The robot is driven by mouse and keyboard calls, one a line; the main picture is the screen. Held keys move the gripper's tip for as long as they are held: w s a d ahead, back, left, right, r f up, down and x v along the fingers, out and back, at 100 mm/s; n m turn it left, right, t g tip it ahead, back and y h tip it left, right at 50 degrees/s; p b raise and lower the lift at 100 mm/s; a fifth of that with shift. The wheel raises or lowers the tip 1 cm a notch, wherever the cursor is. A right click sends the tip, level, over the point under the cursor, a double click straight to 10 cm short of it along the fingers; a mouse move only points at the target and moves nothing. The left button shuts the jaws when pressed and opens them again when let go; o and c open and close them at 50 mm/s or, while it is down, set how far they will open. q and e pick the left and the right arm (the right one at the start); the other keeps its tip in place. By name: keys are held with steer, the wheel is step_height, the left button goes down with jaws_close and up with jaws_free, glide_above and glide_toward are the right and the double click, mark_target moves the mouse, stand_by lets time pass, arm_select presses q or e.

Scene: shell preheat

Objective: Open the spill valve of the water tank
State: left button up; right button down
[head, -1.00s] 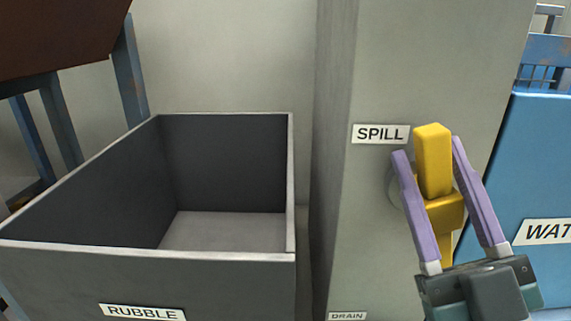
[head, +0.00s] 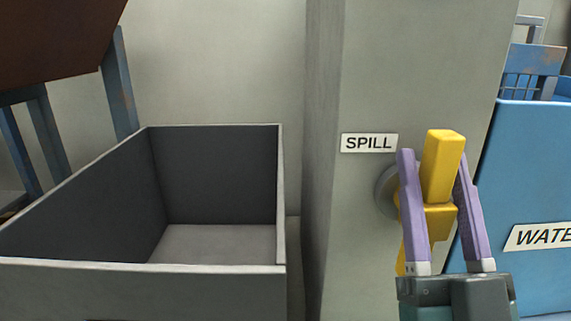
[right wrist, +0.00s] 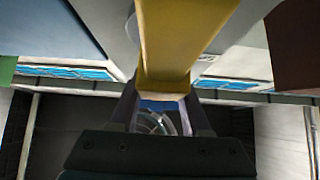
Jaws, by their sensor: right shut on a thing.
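The yellow spill valve handle (head: 442,165) stands nearly upright, leaning slightly right, in front of the grey column. It is to the right of the white SPILL label (head: 369,143). A round grey mount (head: 386,190) shows partly behind it. My right gripper (head: 436,172) has its purple fingers on either side of the handle and is shut on it. The gripper hides part of the lower handle. In the right wrist view the yellow handle (right wrist: 180,40) runs down between the fingers. The blue water tank (head: 535,160) is at the right. My left gripper is not in view.
An open dark grey bin (head: 190,292) stands left of the grey column (head: 420,90), its inside looking empty. A brown panel on blue-grey legs (head: 119,85) is at the upper left.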

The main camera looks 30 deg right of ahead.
steer(key=c, duration=0.6)
jaws_free()
steer(key=shift+c, duration=0.2)
steer(key=shift+f, duration=0.1)
steer(key=b+v, duration=0.1)
steer(key=v, duration=0.9)
